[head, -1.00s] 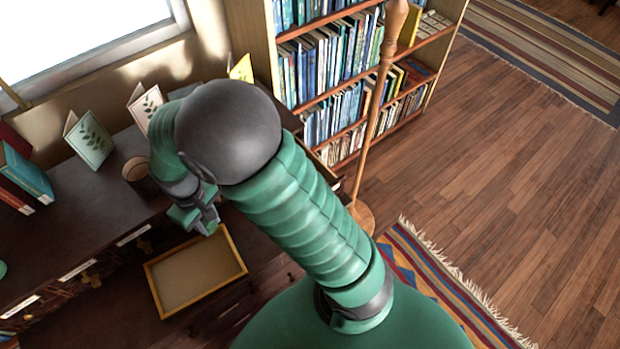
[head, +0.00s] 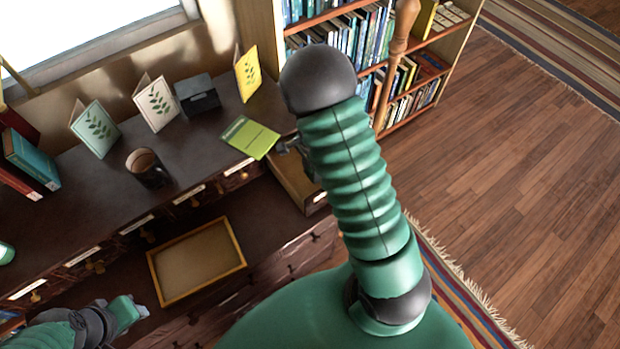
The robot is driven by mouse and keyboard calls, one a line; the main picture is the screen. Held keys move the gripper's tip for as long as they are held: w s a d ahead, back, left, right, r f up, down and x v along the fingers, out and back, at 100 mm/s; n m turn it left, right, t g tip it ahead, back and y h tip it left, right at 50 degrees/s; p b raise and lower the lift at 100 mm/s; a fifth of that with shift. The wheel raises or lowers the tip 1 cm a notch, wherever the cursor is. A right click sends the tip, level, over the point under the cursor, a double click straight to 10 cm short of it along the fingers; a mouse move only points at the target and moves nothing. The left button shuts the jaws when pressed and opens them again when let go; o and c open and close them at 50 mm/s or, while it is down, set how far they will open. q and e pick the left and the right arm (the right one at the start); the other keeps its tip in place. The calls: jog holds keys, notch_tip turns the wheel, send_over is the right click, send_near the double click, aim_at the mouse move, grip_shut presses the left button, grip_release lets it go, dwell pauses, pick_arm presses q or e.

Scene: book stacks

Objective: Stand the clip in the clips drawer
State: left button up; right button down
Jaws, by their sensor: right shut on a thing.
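My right gripper (head: 287,147) shows only in part beside its own forearm, at the desk's front edge. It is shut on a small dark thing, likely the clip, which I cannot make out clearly. Just below it a drawer (head: 291,182) is pulled out of the desk's right end; its label is too small to read and part of its inside is hidden by my arm. My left gripper (head: 138,308) is low at the left, apart from the tray; whether it is open is unclear.
A wood-rimmed tray (head: 240,262) lies in front of the labelled drawers. On the desk (head: 195,150) are a lime booklet (head: 250,138) near my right gripper, a dark mug (head: 148,168), a grey box (head: 197,95) and standing cards (head: 157,103). A bookcase (head: 440,70) stands behind.

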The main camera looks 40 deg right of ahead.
aim_at(311, 184)
notch_tip(311, 184, down, 4)
jog(key=shift+d+f, duration=0.1)
jog(key=shift+a, duration=0.25)
jog(key=shift+a+b, duration=0.1)
jog(key=shift+b, duration=0.2)
jog(key=c, duration=1.4)
grip_release()
jog(key=shift+o, duration=1.4)
jog(key=shift+d+f, duration=0.1)
jog(key=shift+d, duration=0.1)
